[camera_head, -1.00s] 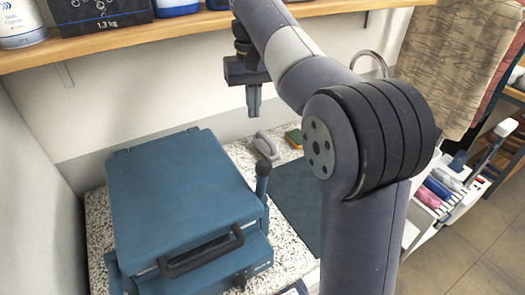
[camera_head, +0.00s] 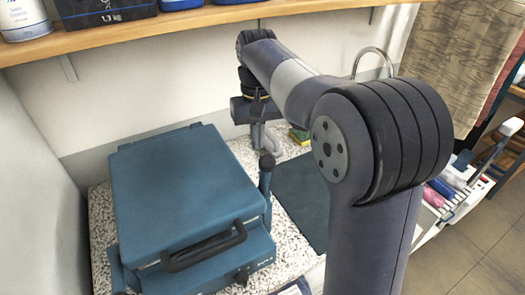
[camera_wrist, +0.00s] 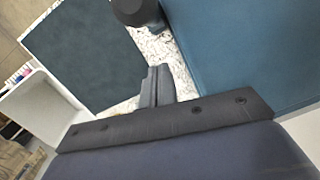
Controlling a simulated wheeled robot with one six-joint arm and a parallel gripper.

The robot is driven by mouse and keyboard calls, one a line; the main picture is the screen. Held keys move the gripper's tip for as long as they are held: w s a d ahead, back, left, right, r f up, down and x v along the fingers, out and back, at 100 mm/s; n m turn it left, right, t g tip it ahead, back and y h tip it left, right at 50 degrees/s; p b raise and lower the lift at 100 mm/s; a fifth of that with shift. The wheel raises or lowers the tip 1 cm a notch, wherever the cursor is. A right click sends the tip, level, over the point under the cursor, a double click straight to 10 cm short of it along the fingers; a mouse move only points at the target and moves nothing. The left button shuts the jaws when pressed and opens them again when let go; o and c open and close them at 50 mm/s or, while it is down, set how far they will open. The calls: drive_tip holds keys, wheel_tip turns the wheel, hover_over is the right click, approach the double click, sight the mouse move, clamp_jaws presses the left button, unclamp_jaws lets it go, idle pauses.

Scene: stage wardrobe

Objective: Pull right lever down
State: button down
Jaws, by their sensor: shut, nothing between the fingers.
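A blue box-shaped machine (camera_head: 180,180) with a closed lid and a dark front handle (camera_head: 203,247) stands on a speckled counter. Its right lever (camera_head: 266,185) stands upright at its right side, with a dark round knob on top. In the wrist view the lever's dark knob (camera_wrist: 135,10) is at the top, beside the blue machine body (camera_wrist: 245,50). My gripper (camera_head: 258,140) is shut and empty, behind the lever knob in the head view. In the wrist view its fingertips (camera_wrist: 156,75) point towards the knob with a small gap in the picture; contact is not seen.
A dark mat (camera_head: 303,195) lies on the speckled counter (camera_head: 225,278) right of the machine. A green and yellow sponge (camera_head: 299,136) lies near the wall. A wooden shelf (camera_head: 200,20) with containers runs above. A white caddy of bottles (camera_head: 450,195) stands at the right.

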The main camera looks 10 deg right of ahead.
sight(265, 179)
drive_tip(key=shift+s+d+f, duration=0.15)
drive_tip(key=shift+s, duration=0.5)
drive_tip(key=shift+s+d+f, duration=0.1)
drive_tip(key=shift+s, duration=0.6)
drive_tip(key=shift+s+d+f, duration=0.15)
drive_tip(key=shift+s, duration=0.5)
drive_tip(key=shift+w, duration=0.1)
